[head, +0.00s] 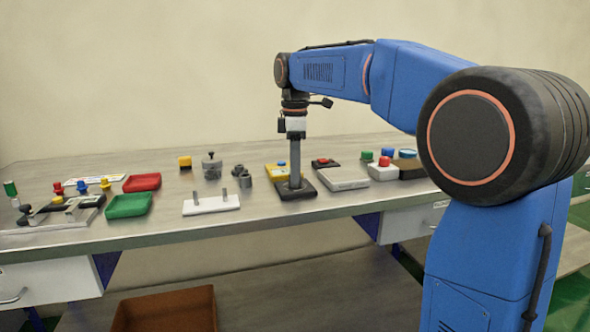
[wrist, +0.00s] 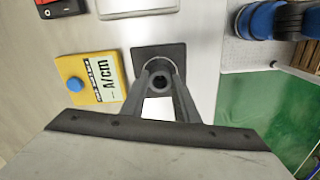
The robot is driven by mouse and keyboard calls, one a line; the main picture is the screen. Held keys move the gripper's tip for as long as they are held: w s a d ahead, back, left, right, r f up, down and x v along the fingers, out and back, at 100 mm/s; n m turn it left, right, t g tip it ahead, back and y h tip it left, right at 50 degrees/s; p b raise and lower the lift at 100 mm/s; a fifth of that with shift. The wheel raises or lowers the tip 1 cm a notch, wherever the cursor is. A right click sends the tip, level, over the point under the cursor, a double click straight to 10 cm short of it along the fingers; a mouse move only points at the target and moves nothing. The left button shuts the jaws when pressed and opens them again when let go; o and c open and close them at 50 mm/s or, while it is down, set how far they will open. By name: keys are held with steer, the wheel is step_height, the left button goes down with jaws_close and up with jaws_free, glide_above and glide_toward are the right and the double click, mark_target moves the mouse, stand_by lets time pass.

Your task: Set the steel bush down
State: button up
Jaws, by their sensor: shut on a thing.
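My gripper (wrist: 160,78) points straight down, and its fingers are shut on a dark round piece with a hole in it, the steel bush (wrist: 160,84). A paler curved rim shows around the fingertips in the wrist view. Below it lies a dark square plate (wrist: 176,52), which also shows under my gripper (head: 296,180) in the head view (head: 287,194). The fingers largely hide the bush in the head view. I cannot tell whether the bush touches the plate.
A yellow box with a blue button (wrist: 84,92) sits close beside the plate. A grey box (head: 343,179) stands on its right in the head view. A white board with two pegs (head: 211,206) and several grey cylinders (head: 246,181) are to the left. The bench's front edge (head: 330,208) is near.

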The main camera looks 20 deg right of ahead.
steer(key=o, duration=1.1)
steer(key=shift+f, duration=0.1)
step_height(320, 180, up, 12)
steer(key=shift+r, duration=0.15)
steer(key=shift+s, duration=0.1)
